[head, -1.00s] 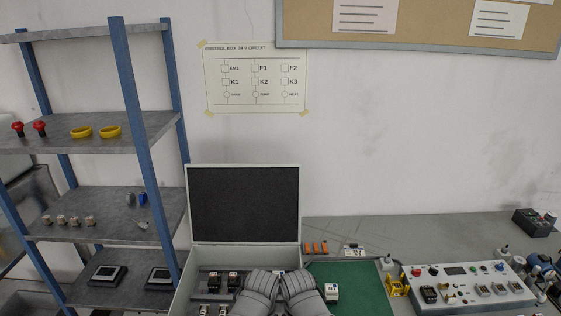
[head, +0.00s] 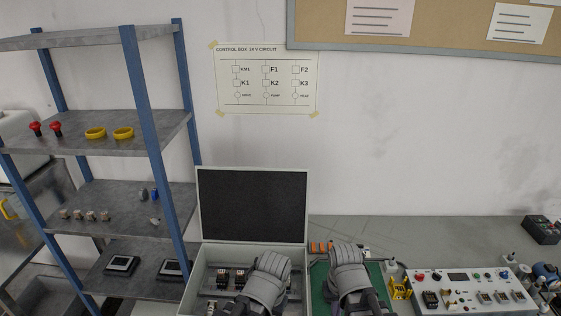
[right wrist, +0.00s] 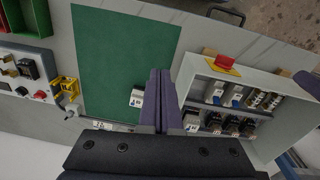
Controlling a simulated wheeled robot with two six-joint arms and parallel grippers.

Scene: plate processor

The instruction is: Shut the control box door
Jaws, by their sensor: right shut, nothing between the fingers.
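The control box (head: 196,275) stands on the bench in the head view. Its door (head: 252,205), a light frame with a dark inner panel, stands upright at the back edge, open. My left gripper (head: 258,292) is over the right part of the box interior; its fingertips are hidden behind its arm. My right gripper (right wrist: 160,75) is shut and empty in the right wrist view, its fingers between the green mat (right wrist: 125,50) and the box (right wrist: 205,70). In the head view my right arm is over the mat, right of the box.
Inside the box are rows of small electrical parts (right wrist: 230,122). A red and yellow switch (right wrist: 226,65) is on its wall. A white module (right wrist: 137,97) is on the mat. Right is a control panel (head: 470,290); left is a blue-post shelf (head: 160,150).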

